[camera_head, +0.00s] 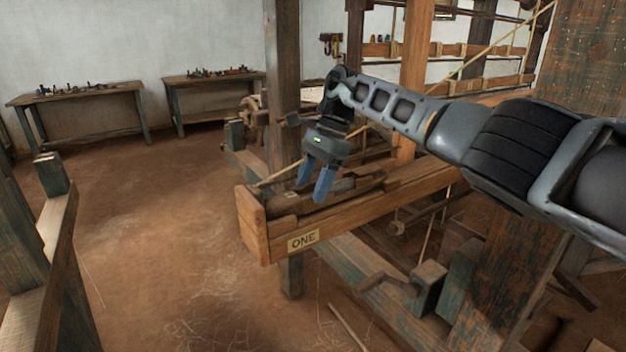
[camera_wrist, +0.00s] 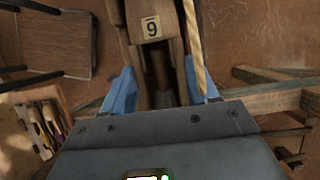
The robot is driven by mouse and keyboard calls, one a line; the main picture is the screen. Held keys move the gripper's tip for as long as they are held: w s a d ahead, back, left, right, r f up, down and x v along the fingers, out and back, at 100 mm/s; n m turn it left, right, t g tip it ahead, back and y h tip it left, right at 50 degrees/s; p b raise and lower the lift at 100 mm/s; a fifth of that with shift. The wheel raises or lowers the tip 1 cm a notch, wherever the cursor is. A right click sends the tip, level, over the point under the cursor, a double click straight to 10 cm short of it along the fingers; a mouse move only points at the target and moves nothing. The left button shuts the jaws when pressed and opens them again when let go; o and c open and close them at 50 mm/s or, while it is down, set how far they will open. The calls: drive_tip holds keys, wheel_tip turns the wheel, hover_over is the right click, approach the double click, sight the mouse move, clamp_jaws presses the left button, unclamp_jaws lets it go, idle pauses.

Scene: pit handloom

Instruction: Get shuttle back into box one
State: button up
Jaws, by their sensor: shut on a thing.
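Box one (camera_head: 250,225) is a long wooden trough at the end of the loom's beam, with an "ONE" label (camera_head: 303,241) on its front side. My gripper (camera_head: 313,188) points down at the open top of this box. In the wrist view its blue fingers (camera_wrist: 159,88) stand on either side of a brown wooden shuttle (camera_wrist: 150,10) with a "9" label and a dark hollow, and they are shut on it. In the head view the shuttle is partly hidden by the fingers. I cannot tell whether it touches the box floor.
A cord (camera_wrist: 194,45) runs close beside the right finger. A loom post (camera_head: 283,80) stands just behind the box. Two workbenches with small tools, a left one (camera_head: 75,95) and a right one (camera_head: 215,82), stand by the back wall. The floor left of the box is open.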

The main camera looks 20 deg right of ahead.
drive_tip(key=shift+f, duration=0.25)
drive_tip(key=o, duration=1.3)
drive_tip(key=shift+r+p, duration=2.05)
drive_tip(key=shift+r, duration=2)
